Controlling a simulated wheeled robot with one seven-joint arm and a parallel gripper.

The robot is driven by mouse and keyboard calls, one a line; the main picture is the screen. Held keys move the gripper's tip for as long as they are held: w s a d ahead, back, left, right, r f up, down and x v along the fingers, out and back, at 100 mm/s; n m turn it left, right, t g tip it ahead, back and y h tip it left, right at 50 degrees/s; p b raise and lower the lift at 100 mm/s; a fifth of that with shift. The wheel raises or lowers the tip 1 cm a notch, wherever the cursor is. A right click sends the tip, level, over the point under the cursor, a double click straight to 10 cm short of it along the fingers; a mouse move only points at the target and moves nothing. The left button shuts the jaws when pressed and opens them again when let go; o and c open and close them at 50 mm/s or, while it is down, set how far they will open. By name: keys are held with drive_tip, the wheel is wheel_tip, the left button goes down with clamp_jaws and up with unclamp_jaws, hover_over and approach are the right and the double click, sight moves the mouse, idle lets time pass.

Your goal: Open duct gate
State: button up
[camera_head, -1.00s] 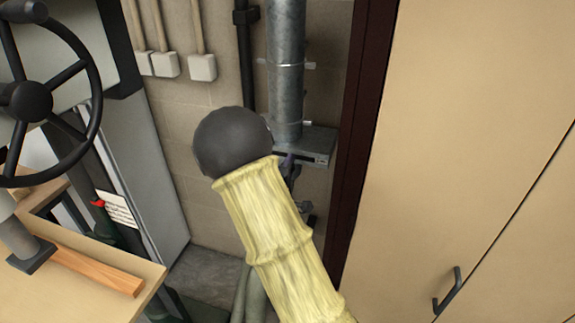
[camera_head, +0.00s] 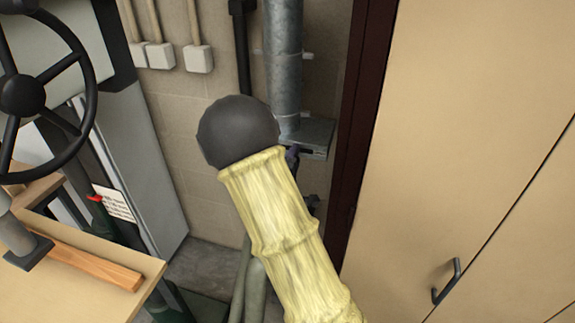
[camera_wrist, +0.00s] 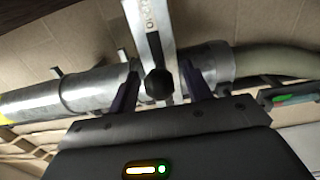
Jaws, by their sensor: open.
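The duct gate is a flat metal plate with printed marks (camera_wrist: 150,18) set across the duct in the wrist view. In the head view it is a grey metal box (camera_head: 318,135) at the foot of the vertical galvanised pipe. A black knobbed handle (camera_wrist: 157,82) stands out from the gate. My gripper (camera_wrist: 160,68) is open, with one dark finger on each side of the handle. I cannot tell whether either finger touches it. In the head view my yellow-sleeved arm hides most of the gripper and the lower duct.
The galvanised pipe (camera_head: 284,60) runs up the block wall, beside a dark door frame (camera_head: 362,130). A tan cabinet (camera_head: 450,120) fills the right. A black handwheel (camera_head: 22,95) and a wooden-topped bench (camera_head: 80,290) stand at the left. The duct continues as a flexible hose (camera_wrist: 275,58).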

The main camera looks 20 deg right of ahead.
drive_tip(key=b+v, duration=1.4)
drive_tip(key=v, duration=0.3)
drive_tip(key=shift+s, duration=0.25)
drive_tip(key=shift+a, duration=0.15)
drive_tip(key=shift+f, duration=0.1)
